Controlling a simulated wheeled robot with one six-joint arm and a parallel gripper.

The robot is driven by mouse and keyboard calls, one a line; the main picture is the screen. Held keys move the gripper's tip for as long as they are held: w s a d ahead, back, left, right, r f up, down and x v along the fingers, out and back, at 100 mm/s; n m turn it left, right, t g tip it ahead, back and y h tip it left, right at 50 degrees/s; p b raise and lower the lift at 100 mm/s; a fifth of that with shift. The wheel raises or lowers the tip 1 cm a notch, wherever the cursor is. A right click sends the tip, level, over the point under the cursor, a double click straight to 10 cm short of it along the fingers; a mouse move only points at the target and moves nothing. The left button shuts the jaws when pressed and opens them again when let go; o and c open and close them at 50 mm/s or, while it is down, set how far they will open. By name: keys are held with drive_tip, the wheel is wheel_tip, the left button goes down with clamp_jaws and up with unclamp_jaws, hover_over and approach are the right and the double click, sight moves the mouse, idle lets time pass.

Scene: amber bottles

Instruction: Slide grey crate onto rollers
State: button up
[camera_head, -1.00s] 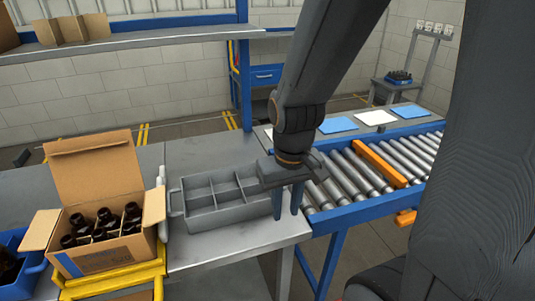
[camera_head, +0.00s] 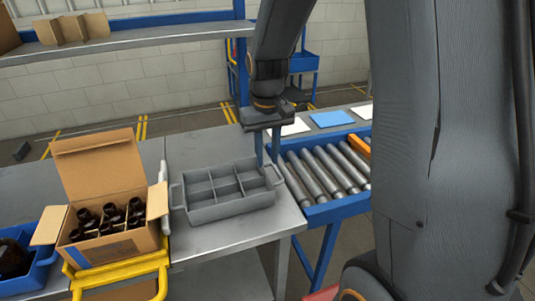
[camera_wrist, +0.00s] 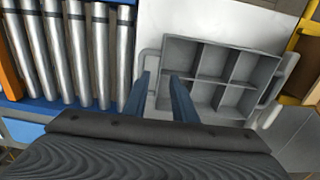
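The grey crate (camera_head: 232,208) sits on the steel table (camera_head: 225,238), empty, with several compartments and a handle at each end. It stands left of the rollers (camera_head: 318,170), near the table's right edge. My gripper (camera_head: 267,160) points down at the crate's roller-side end, toward its far corner. In the wrist view the gripper's two blue fingers (camera_wrist: 162,92) are apart. The crate's handle (camera_wrist: 149,68) shows between them in the picture, with no clear contact. The crate also shows in the wrist view (camera_wrist: 213,112), and the rollers are at its left (camera_wrist: 75,55).
An open cardboard box (camera_head: 110,250) of dark bottles stands left of the crate on a yellow stand (camera_head: 125,275). A blue bin (camera_head: 40,270) is at the far left. An orange bar (camera_head: 359,145) crosses the rollers. Blue and white sheets lie behind them.

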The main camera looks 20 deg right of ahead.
sight(267, 175)
drive_tip(key=shift+f+p, duration=0.8)
drive_tip(key=shift+f, duration=3.1)
drive_tip(key=shift+c, duration=0.4)
clamp_jaws()
